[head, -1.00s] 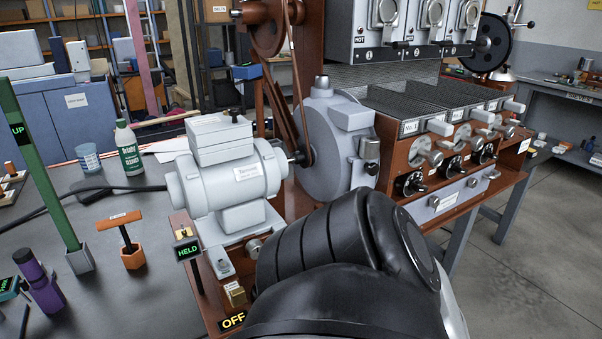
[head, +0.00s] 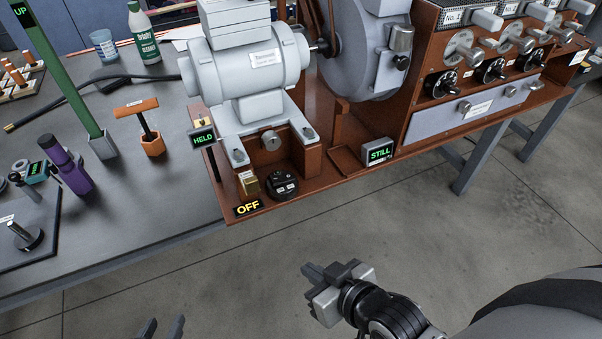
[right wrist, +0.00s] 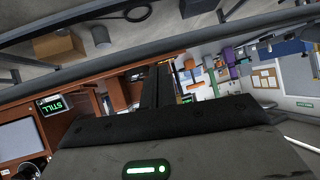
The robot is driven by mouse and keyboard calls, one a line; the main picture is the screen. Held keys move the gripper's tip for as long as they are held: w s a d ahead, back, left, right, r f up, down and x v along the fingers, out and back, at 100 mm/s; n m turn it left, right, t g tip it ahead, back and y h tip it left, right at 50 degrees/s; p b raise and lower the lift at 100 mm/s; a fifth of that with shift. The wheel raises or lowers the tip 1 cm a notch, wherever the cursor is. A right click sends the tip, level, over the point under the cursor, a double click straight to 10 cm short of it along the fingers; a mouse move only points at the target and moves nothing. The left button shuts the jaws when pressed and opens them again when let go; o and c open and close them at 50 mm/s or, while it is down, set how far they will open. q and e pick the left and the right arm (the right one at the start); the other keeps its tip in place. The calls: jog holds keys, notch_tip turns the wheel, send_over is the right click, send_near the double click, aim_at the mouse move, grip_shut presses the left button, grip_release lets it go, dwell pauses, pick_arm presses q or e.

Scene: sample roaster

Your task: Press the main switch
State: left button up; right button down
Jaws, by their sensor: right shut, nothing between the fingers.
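A black round switch (head: 281,184) sits on the brown base below the grey motor (head: 246,68). A small brass-coloured block (head: 249,183) is just left of it, above a sign (head: 248,207) reading OFF. Which of the two is the main switch, I cannot tell for sure. My right gripper (head: 308,271) is shut and empty, over the floor in front of the bench, below and apart from the switch in the head view. Its dark fingers (right wrist: 156,86) also show in the right wrist view. My left gripper (head: 162,329) shows only its fingertips, spread apart, at the bottom edge.
Signs read HELD (head: 203,139) and STILL (head: 380,153). An orange-handled tool (head: 143,122), a purple tool (head: 67,165) and a green post (head: 57,75) stand on the grey bench at left. The floor (head: 200,270) in front is clear.

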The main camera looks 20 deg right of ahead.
aim_at(281, 190)
jog(key=shift+w, duration=0.1)
pick_arm(q)
jog(key=shift+d+f+b, duration=0.1)
jog(key=shift+f+b, duration=0.05)
jog(key=shift+b, duration=0.5)
pick_arm(e)
jog(key=w+d+r+m+t+h, duration=0.1)
jog(key=w+r+t, duration=0.1)
jog(key=w, duration=0.4)
jog(key=w+d+r+m+t+h, duration=0.1)
jog(key=w+d+r+m+t, duration=0.1)
jog(key=w+r, duration=0.2)
jog(key=w, duration=0.3)
jog(key=shift+d+r+m+t, duration=0.3)
jog(key=shift+r, duration=0.05)
jog(key=shift+w, duration=0.15)
